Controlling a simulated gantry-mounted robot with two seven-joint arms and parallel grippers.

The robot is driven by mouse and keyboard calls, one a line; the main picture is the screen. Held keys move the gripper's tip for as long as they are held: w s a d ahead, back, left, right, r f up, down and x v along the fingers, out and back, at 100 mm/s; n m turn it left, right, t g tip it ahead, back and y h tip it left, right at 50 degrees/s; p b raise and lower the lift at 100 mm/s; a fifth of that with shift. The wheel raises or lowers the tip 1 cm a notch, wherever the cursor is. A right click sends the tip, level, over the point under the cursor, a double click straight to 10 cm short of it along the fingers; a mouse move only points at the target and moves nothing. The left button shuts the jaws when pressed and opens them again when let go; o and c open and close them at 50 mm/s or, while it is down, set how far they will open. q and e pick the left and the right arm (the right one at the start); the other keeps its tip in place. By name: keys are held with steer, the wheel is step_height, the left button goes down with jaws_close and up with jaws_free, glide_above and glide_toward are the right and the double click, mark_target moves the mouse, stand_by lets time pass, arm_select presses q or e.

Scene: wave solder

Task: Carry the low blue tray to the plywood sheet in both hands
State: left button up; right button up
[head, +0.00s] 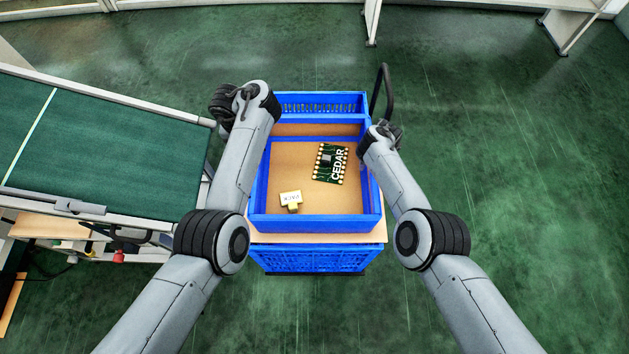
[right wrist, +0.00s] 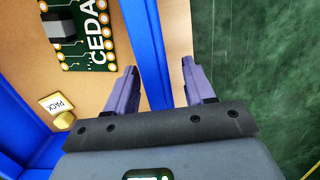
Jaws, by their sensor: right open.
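The low blue tray (head: 316,223) has a brown bottom and sits level on a wooden board (head: 262,238) above a blue crate. A green CEDAR circuit board (head: 330,163) and a small yellow PACK block (head: 291,200) lie in it. My right gripper (head: 386,136) is at the tray's right side. In the right wrist view its two fingers (right wrist: 160,82) are apart, with the tray's blue wall (right wrist: 148,40) between them; contact cannot be told. My left gripper (head: 228,108) is beyond the tray's far left corner, its fingers hidden. Which wood is the plywood sheet is unclear.
A blue crate (head: 315,265) is under the board, and more blue crate wall (head: 318,104) shows behind the tray. A black handle (head: 381,85) rises at the back right. A green-topped conveyor (head: 95,150) stands left. The green floor (head: 520,180) is clear at right.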

steer(key=shift+r, duration=0.1)
steer(key=shift+r, duration=0.5)
steer(key=r, duration=0.3)
steer(key=s+r, duration=0.1)
steer(key=r, duration=0.6)
steer(key=shift+s+r, duration=0.25)
steer(key=shift+r, duration=0.1)
